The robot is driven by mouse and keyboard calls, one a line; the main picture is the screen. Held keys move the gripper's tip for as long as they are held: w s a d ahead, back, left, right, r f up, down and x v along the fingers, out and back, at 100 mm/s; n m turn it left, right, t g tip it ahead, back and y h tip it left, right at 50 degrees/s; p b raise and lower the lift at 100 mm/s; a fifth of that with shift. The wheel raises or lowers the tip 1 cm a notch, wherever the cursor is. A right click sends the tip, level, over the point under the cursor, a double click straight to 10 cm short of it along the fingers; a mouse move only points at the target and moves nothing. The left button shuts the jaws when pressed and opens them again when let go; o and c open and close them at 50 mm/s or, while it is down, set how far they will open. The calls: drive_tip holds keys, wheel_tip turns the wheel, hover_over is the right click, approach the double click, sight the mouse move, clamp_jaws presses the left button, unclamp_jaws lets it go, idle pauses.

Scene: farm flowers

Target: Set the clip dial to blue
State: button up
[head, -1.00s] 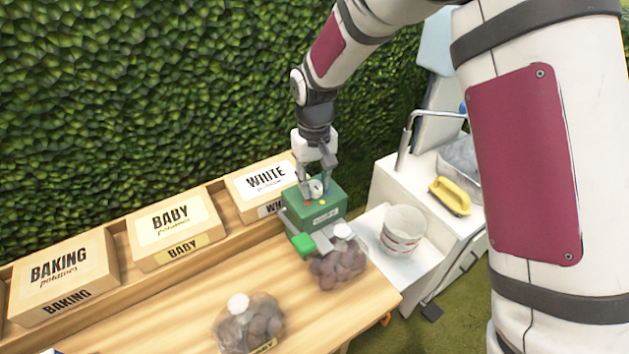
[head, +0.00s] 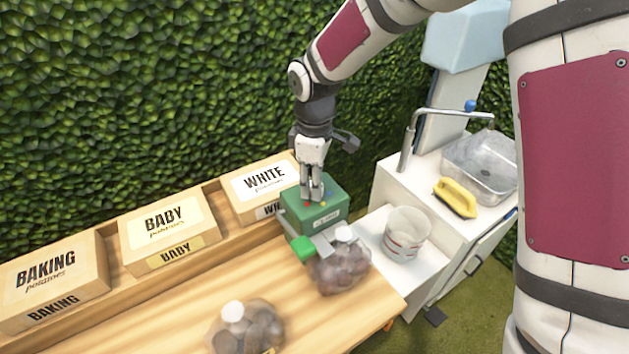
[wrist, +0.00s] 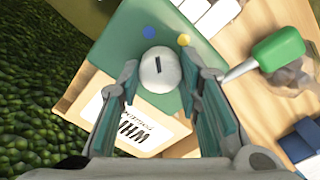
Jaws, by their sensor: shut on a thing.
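The green clip machine (head: 322,217) stands at the right end of the wooden bench. Its round white dial (wrist: 158,73) has a short dark mark on it. In the wrist view the mark points up, roughly towards the blue dot (wrist: 149,33); I cannot tell if it lines up exactly. A yellow dot (wrist: 183,40) lies to the right of the blue one. My gripper (head: 312,196) points down over the machine's top, its fingers shut on the dial from both sides. In the head view the fingers hide most of the dial.
A green lever handle (head: 303,249) sticks out at the machine's front, beside a bag of potatoes (head: 343,268). Another bag (head: 250,335) lies nearer. Boxes labelled WHITE (head: 265,180), BABY and BAKING line the hedge side. A white bucket (head: 405,238) stands right.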

drive_tip(key=shift+n, duration=1)
drive_tip(key=o, duration=1.1)
drive_tip(key=shift+o, duration=0.2)
wheel_tip(320, 180, up, 12)
